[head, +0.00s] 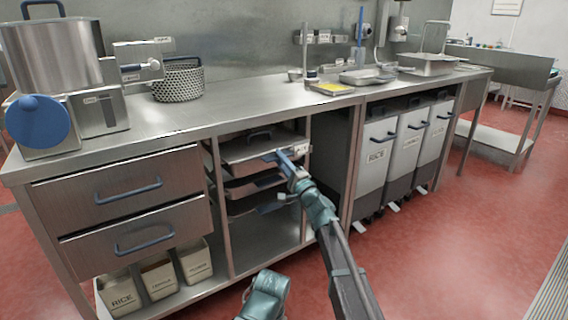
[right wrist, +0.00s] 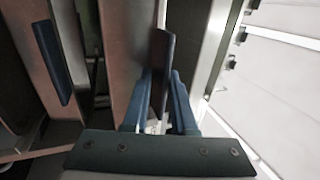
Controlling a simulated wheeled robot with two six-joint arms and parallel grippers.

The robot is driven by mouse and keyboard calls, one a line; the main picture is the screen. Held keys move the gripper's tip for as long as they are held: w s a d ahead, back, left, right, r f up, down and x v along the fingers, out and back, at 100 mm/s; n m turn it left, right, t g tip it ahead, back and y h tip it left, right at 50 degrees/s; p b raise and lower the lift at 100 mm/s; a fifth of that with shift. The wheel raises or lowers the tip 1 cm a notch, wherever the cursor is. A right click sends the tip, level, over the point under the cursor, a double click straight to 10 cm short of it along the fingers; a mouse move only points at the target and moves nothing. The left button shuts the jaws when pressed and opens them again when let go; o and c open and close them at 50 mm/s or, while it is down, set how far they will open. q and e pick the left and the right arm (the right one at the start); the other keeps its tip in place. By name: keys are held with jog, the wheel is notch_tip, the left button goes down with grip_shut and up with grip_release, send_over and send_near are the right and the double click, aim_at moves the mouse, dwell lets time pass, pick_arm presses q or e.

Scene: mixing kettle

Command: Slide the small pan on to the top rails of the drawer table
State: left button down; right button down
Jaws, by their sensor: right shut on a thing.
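A shallow metal pan (head: 245,152) sits in the top of the open bay of the drawer table (head: 150,150), level with the upper rails. How far the pan reaches along the rails is hidden inside the bay.
Darker pans (head: 252,184) lie on rails below. Two drawers with blue handles (head: 128,190) are on the left. The bay's right post (head: 306,150) stands close to my gripper. White bins (head: 376,150) stand further right. The red floor in front is open.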

aim_at(271, 153)
jog(key=shift+w+a, duration=0.85)
jog(key=shift+w, duration=0.3)
jog(key=shift+w+a, duration=0.8)
jog(key=shift+w, duration=0.3)
jog(key=shift+w+a+f+b, duration=0.2)
jog(key=shift+b, duration=0.4)
jog(key=shift+c, duration=0.7)
grip_release()
jog(key=shift+s+d+f, duration=0.1)
jog(key=b+v, duration=0.2)
jog(key=v, duration=0.4)
jog(key=shift+s+d+f+b, duration=0.2)
jog(key=shift+s+b, duration=0.1)
jog(key=shift+b, duration=0.05)
